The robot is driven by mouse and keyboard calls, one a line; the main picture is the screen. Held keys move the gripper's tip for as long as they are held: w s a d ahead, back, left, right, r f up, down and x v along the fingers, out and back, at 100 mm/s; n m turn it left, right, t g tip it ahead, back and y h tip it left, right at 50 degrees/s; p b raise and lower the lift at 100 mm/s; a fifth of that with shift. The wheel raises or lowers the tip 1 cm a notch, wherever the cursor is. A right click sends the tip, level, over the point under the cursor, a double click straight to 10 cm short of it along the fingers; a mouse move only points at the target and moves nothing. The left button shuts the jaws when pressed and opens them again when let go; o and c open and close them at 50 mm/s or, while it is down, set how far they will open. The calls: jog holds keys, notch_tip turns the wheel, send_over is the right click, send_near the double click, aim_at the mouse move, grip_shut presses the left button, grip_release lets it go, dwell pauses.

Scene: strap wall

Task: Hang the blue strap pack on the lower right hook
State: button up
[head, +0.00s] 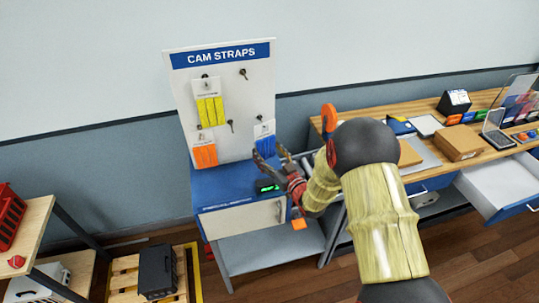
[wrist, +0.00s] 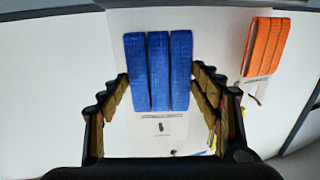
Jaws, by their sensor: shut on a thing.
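The blue strap pack (head: 264,139), blue straps on a white card, is at the lower right of the white board (head: 222,90). My gripper (head: 268,156) is shut on it from below and in front. In the wrist view the blue straps (wrist: 158,70) show upside down between my two fingers, with the card's printed part nearer my palm. A dark spot at the card's top may be a hook; I cannot tell whether the card is on one. A bare hook (head: 231,125) shows left of the pack, and another bare hook (head: 243,72) is above.
A yellow strap pack (head: 210,110) hangs at the upper left of the board. An orange strap pack (head: 204,154) is at the lower left. Below is a blue counter (head: 222,190) with a dark device showing green (head: 267,186). A cluttered wooden bench (head: 405,125) stands to the right.

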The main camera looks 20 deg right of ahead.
aim_at(268, 151)
jog(key=shift+w, duration=0.95)
jog(key=shift+w+f+b, duration=0.55)
jog(key=shift+w+b, duration=0.05)
jog(key=shift+b, duration=0.45)
jog(key=o, duration=1.2)
